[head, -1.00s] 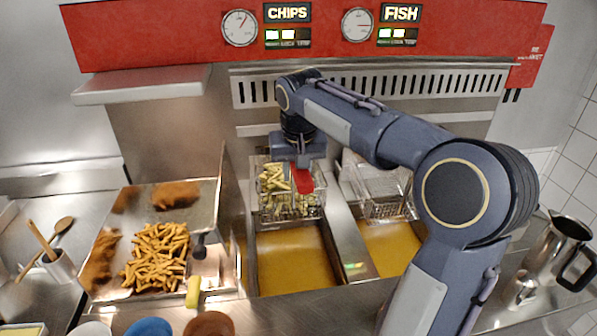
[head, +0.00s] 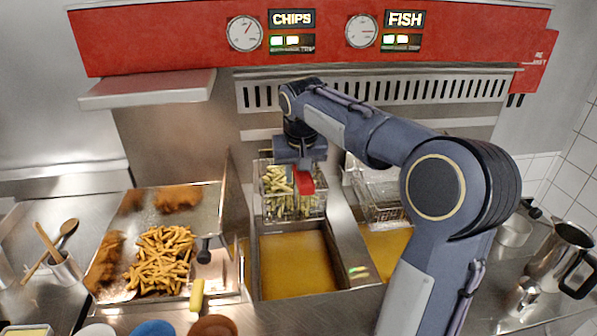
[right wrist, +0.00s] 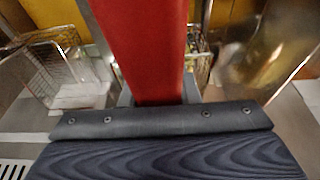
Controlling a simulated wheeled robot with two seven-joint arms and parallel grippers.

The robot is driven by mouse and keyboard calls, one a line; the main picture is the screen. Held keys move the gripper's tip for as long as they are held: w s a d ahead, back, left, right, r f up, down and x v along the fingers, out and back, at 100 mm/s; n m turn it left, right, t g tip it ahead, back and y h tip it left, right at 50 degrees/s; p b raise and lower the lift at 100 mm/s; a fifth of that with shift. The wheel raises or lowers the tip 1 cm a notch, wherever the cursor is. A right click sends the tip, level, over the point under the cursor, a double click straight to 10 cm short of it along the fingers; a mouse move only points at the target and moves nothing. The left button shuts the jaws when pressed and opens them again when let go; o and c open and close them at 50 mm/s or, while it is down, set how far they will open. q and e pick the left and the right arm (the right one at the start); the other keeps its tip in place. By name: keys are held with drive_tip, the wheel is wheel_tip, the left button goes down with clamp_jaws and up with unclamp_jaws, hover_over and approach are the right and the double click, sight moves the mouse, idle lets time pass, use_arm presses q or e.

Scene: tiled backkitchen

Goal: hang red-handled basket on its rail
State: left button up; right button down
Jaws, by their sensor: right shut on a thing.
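The red-handled wire basket (head: 292,205) holds pale chips and hangs at the back of the left oil vat (head: 297,265), under the CHIPS sign. Its red handle (head: 304,182) points up and toward me. My right gripper (head: 304,163) is shut on this handle from above; the handle also fills the middle of the right wrist view (right wrist: 152,50). A pale horizontal steel strip (head: 262,134) runs behind the basket, below a slotted panel; it may be the rail. I cannot tell whether the basket touches it. My left gripper is out of view.
A second wire basket (head: 378,200) sits over the right vat (head: 388,242), partly behind my right arm. A tray (head: 215,262) with fried chips and fish stands left. A steel jug (head: 560,255) and a bowl (head: 515,232) stand right. A shelf (head: 150,90) juts out upper left.

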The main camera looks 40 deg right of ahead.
drive_tip(key=shift+f, duration=0.45)
drive_tip(key=shift+f+b, duration=1.3)
drive_tip(key=shift+f, duration=0.25)
drive_tip(key=shift+f+b, duration=0.45)
drive_tip(key=shift+f, duration=0.3)
drive_tip(key=c, duration=1)
unclamp_jaws()
